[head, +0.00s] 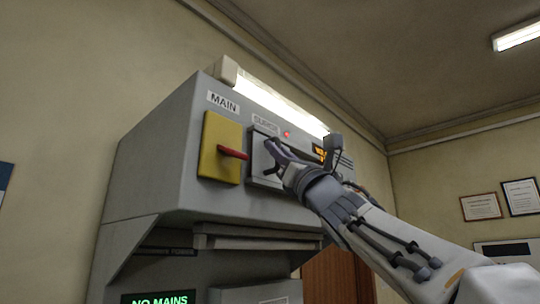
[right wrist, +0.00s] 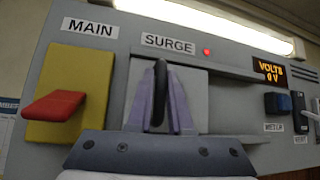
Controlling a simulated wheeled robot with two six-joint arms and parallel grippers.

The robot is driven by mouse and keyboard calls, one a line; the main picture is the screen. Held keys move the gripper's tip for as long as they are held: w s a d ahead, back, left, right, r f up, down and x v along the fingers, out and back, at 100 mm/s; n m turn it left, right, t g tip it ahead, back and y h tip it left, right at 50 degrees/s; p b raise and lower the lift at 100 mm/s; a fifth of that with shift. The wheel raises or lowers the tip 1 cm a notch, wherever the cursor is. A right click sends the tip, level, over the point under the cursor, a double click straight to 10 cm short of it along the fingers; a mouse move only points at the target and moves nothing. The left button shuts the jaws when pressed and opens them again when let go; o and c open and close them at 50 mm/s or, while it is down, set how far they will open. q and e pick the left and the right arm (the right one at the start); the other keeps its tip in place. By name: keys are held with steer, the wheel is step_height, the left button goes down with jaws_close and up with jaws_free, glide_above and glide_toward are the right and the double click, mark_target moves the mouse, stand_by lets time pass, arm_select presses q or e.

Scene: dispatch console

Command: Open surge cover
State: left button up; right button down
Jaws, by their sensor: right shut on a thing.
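The surge cover (head: 258,164) is a flat light-grey panel on the grey console, under the SURGE label (head: 265,120). In the right wrist view the cover (right wrist: 195,95) sits below the same label, and whatever is behind it is hidden. My right gripper (head: 276,150) reaches in from the right and is at the cover. In the right wrist view my right gripper (right wrist: 160,88) has its two fingers on either side of a dark upright handle (right wrist: 160,85) on the cover, shut on it. My left gripper is not in view.
A yellow MAIN plate (head: 219,148) with a red lever (head: 233,153) is close left of the cover. To the right are a rail (right wrist: 235,73), a VOLTS display (right wrist: 269,72) reading 0 and dark switches (right wrist: 278,103). A red light (right wrist: 207,52) glows beside the SURGE label.

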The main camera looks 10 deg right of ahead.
steer(key=shift+d, duration=0.1)
stand_by(0.6)
steer(key=w+d+p, duration=0.2)
steer(key=w+d, duration=0.4)
steer(key=d, duration=0.4)
steer(key=shift+w, duration=0.35)
steer(key=shift+d+r, duration=0.1)
steer(key=c, duration=0.9)
jaws_free()
steer(key=shift+o, duration=0.2)
